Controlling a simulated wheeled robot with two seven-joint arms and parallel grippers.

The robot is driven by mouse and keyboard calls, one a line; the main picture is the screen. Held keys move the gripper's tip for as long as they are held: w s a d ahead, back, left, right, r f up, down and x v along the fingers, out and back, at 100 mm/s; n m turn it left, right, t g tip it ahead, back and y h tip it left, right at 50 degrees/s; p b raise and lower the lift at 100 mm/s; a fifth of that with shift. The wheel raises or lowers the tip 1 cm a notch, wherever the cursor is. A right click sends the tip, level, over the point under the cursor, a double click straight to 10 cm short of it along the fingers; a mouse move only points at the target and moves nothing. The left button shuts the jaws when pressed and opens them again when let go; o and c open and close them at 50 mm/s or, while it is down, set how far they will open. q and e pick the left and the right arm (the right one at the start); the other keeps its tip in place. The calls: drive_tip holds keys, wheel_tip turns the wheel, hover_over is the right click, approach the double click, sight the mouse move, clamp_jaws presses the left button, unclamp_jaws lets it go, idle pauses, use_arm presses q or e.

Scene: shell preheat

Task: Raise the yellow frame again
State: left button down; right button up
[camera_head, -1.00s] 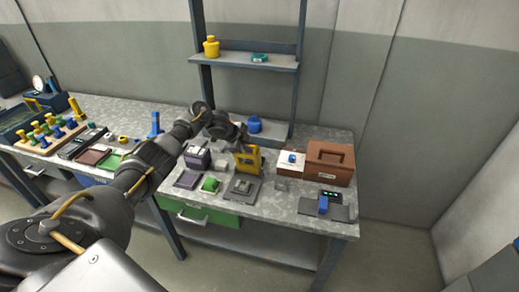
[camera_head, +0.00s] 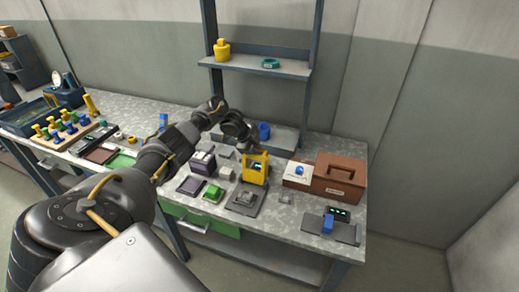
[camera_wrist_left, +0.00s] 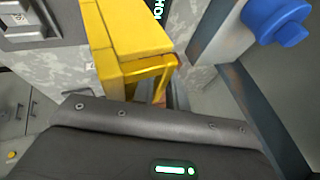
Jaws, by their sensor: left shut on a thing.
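The yellow frame (camera_head: 256,170) stands upright near the middle of the table in the head view, just behind a grey plate with a block (camera_head: 244,200). It also shows close up in the left wrist view (camera_wrist_left: 135,32), against the gripper's dark body. My left gripper (camera_head: 249,148) reaches it from behind and above and is shut on its top part. The fingertips are mostly hidden. I cannot tell how far the frame's lower edge is from the table. My right gripper is not in view.
A brown box (camera_head: 339,176) and a white block with a blue knob (camera_head: 298,173) stand to the right. A green block (camera_head: 213,193) lies to the left. The shelf (camera_head: 255,67) rises behind. A blue item (camera_head: 328,221) sits on a dark plate at the front right.

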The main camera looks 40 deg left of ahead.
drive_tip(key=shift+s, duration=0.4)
use_arm(q)
drive_tip(key=c, duration=1.5)
unclamp_jaws()
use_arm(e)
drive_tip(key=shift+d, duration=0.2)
